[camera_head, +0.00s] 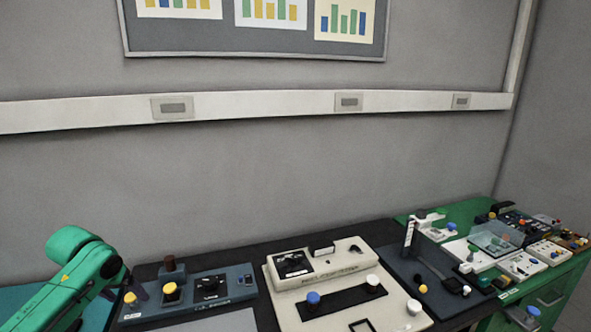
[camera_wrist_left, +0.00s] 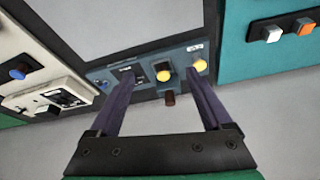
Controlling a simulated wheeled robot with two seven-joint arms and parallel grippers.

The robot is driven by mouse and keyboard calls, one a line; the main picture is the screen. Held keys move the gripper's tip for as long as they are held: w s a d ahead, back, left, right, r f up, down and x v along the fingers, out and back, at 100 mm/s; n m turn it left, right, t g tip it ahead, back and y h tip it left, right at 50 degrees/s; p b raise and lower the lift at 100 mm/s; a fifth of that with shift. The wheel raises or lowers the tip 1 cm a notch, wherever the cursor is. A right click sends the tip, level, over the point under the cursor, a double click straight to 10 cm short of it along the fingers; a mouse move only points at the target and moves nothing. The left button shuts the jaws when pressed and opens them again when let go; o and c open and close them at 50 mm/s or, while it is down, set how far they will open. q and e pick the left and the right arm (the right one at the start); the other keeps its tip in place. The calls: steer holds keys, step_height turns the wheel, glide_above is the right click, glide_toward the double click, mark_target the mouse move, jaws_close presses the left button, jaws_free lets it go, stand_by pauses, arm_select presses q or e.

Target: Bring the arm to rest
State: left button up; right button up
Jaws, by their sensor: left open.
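My left arm (camera_head: 75,265), green, comes in at the lower left of the head view. My right gripper is in neither view.
A cream device (camera_head: 330,272) with blue and white knobs stands right of the blue one on the black table. A dark base with an upright post (camera_head: 409,235) stands farther right. A green bench (camera_head: 470,212) with several small devices is at the far right. A wall is behind.

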arm_select(q)
steer(key=s+d+f+m+h, duration=0.2)
steer(key=s+d+f+m, duration=0.35)
steer(key=d+f, duration=0.9)
steer(key=s+d+n+g+y, duration=0.1)
steer(key=s+d+n, duration=0.15)
steer(key=s, duration=1.45)
step_height(320, 180, down, 28)
steer(key=s+g+b, duration=0.1)
steer(key=b, duration=0.4)
steer(key=s+a+f+g+b, duration=0.1)
steer(key=s+f+b, duration=0.4)
steer(key=s+f, duration=1.2)
step_height(320, 180, down, 3)
steer(key=shift+a+f+m, duration=0.1)
steer(key=shift+a+m, duration=0.3)
steer(key=shift+a, duration=0.15)
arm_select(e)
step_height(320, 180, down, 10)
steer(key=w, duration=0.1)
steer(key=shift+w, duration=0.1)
